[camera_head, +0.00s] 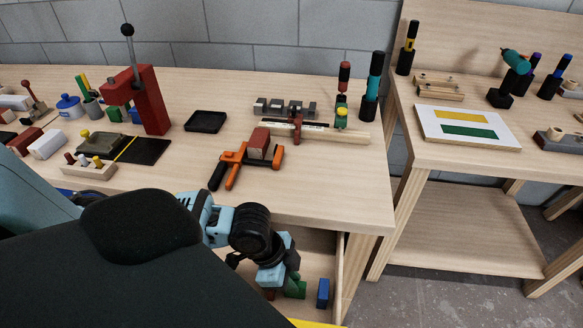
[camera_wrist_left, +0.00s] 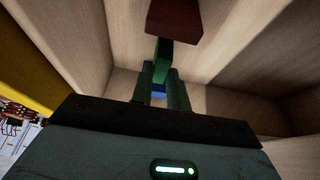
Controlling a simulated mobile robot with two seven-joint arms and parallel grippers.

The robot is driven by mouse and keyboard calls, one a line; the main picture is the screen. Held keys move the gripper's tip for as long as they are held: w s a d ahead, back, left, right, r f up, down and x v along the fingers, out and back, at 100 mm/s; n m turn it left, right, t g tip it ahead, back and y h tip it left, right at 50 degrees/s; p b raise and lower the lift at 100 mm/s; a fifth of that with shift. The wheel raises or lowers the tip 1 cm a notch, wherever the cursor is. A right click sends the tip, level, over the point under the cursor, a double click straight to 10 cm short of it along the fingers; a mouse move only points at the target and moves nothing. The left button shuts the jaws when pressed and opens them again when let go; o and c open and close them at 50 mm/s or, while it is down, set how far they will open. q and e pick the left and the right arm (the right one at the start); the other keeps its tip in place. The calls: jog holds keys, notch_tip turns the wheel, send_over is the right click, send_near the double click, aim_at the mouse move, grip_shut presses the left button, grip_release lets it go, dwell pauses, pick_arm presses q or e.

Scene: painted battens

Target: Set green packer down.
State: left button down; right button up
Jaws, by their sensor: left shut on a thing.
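My left gripper (camera_head: 286,276) reaches down into an open drawer under the front edge of the bench. It is shut on the green packer (camera_head: 296,289), which shows beyond the fingers. In the left wrist view the green packer (camera_wrist_left: 162,57) is between the two fingertips (camera_wrist_left: 163,74). Whether its lower end touches the drawer floor, I cannot tell. A blue packer (camera_head: 323,292) stands to its right, apart from it. A dark red block (camera_wrist_left: 174,18) is close to the green packer in the wrist view. My right gripper is not in view.
The drawer's side wall (camera_head: 340,270) is right of the blue packer, and a yellow panel (camera_wrist_left: 22,62) is at left in the wrist view. On the bench above are an orange clamp (camera_head: 235,165), a black tray (camera_head: 205,121) and a red press (camera_head: 148,100).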

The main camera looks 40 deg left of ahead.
pick_arm(q)
jog(key=shift+f, duration=0.15)
jog(key=c, duration=1.7)
grip_release()
jog(key=shift+c, duration=0.2)
jog(key=o, duration=0.4)
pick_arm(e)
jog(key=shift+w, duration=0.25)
